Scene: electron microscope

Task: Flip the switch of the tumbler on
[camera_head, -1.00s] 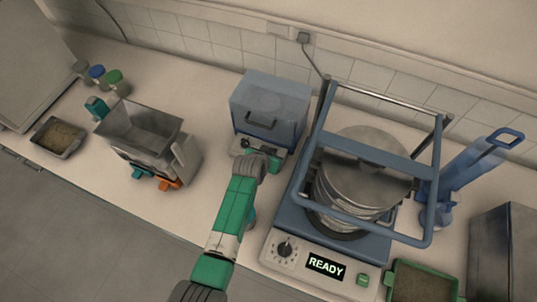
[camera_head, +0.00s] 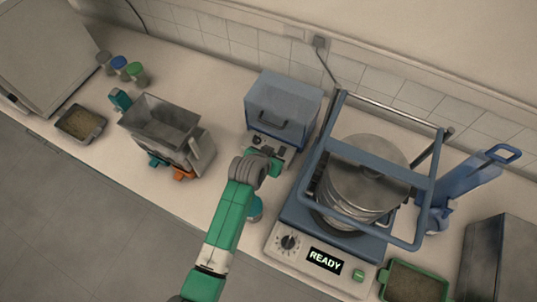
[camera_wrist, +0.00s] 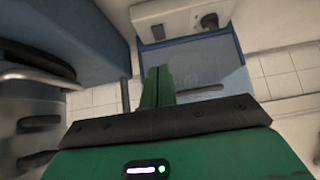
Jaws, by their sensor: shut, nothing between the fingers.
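The tumbler appears to be the blue-grey box (camera_head: 284,100) with a handled front and a pale control panel (camera_head: 257,140) below. My gripper (camera_head: 272,160) is close in front of that panel, and its wrist hides part of it. In the wrist view, the panel (camera_wrist: 180,14) is at the top edge, with a round knob (camera_wrist: 210,20) and a small dark-framed element, possibly the switch (camera_wrist: 158,32). My green fingers (camera_wrist: 158,72) are together and empty, their tips appearing below that small element. Contact with the panel is not visible. The switch's position cannot be told.
A sieve shaker (camera_head: 337,225) with a blue frame and a READY display stands close to the right. A grey hopper machine (camera_head: 165,125) with orange and teal parts is on the left. A teal-topped item (camera_head: 255,208) sits beside my arm.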

